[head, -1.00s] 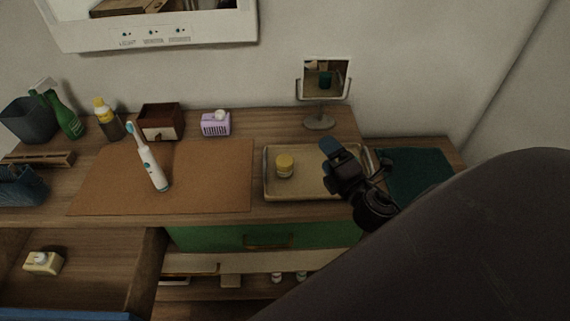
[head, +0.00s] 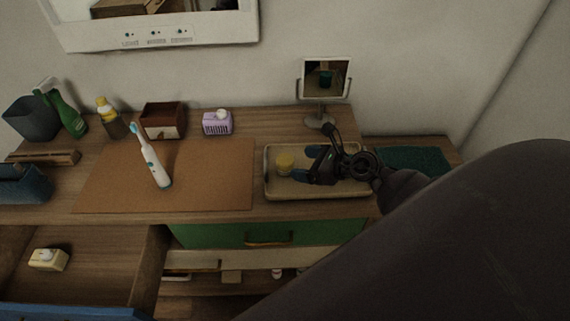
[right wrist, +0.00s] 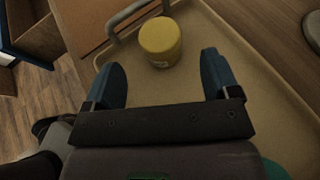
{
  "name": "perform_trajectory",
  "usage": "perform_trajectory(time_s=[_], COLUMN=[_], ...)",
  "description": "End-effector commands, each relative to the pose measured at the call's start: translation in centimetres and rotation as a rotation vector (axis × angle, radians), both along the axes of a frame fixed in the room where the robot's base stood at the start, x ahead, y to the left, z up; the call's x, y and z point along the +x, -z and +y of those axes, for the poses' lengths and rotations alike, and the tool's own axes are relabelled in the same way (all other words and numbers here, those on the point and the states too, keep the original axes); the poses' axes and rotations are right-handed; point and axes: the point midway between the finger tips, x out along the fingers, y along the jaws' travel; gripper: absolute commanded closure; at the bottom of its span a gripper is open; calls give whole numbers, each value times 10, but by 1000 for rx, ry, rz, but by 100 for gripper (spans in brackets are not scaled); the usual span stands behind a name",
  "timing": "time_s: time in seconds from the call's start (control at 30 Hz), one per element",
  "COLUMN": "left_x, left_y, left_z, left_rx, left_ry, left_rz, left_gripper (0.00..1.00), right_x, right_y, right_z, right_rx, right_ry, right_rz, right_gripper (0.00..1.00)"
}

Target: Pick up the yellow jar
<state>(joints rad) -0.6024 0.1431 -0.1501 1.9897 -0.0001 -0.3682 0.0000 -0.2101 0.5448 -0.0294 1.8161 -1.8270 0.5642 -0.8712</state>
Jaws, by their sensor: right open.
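The yellow jar (head: 285,161) stands upright in the beige tray (head: 276,191), toward the tray's left side in the head view. In the right wrist view the yellow jar (right wrist: 161,41) is ahead of the fingertips, roughly centred between them. My right gripper (head: 309,164) is low over the tray, just right of the jar, with its fingers pointing left at it. In the right wrist view my right gripper (right wrist: 163,75) has its two blue fingers spread apart with nothing between them. My left gripper does not show.
A small mirror (head: 327,78) stands behind the tray. An electric toothbrush (head: 152,160) lies on the brown mat (head: 215,175) to the left. A lilac box (head: 217,123) and a wooden box (head: 161,121) stand at the back. An open drawer (head: 100,262) is at front left.

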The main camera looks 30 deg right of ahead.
Motion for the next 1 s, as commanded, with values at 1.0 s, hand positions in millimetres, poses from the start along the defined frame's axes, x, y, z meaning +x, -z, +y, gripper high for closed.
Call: perform_trajectory(time_s=[1.0], left_x=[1], left_y=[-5], left_z=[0], left_rx=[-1], left_ry=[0], left_rz=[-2], left_gripper=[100], right_x=[50], right_y=[26], right_z=[28], right_rx=[2], right_ry=[0], right_rz=[0], right_gripper=[32])
